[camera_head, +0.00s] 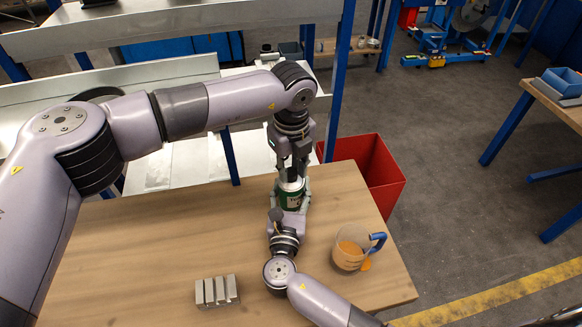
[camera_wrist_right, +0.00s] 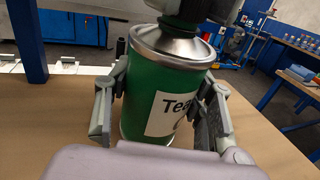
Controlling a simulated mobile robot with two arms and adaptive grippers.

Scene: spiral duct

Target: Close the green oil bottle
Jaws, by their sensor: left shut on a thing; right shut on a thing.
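The green oil bottle (camera_head: 291,194) stands upright on the wooden table, with a silver shoulder and a white label. It fills the middle of the right wrist view (camera_wrist_right: 165,95). My right gripper (camera_head: 290,203) is shut around the bottle's body, with one finger on each side (camera_wrist_right: 160,105). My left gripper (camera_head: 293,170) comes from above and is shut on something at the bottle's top. In the right wrist view dark gripper parts cover the top edge, so the cap and the bottle's mouth are hidden.
A clear jug (camera_head: 349,247) with orange contents and a blue handle stands at the table's right. A grey slotted metal block (camera_head: 217,291) lies near the front. A red bin (camera_head: 372,170) stands behind the table (camera_head: 150,235). The table's left half is mostly clear.

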